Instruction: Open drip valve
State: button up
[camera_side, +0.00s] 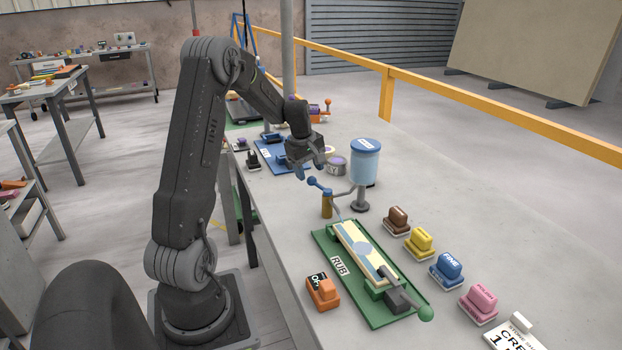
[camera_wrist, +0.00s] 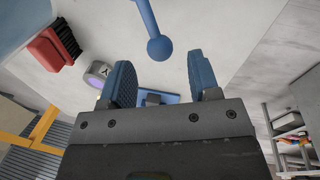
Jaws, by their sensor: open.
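The drip valve has a blue lever (camera_side: 319,187) with a ball end, set on a brass-coloured body (camera_side: 327,206) beside the light blue water tank (camera_side: 364,163) on its stand. In the wrist view the blue lever ball (camera_wrist: 161,48) hangs ahead of my gripper, between the lines of the two fingers. My gripper (camera_side: 312,167) is above and just behind the lever in the side view. In the wrist view my gripper (camera_wrist: 165,82) has its blue pads apart with nothing held between them. Whether a finger touches the lever is not clear.
A green tray (camera_side: 321,238) labelled RUB holds a pale stone bar (camera_side: 356,240) and a green-knobbed clamp. Brown, yellow, blue and pink blocks line its right; an orange block (camera_side: 323,292) is at its left. A red brush (camera_wrist: 52,47) lies near the tank.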

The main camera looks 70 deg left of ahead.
aim_at(311, 177)
jog(key=shift+w+f, duration=0.2)
jog(key=shift+f, duration=0.7)
jog(key=shift+w+f, duration=0.15)
jog(key=shift+f, duration=0.7)
jog(key=shift+c, duration=0.5)
grip_shut()
jog(key=shift+a, duration=0.1)
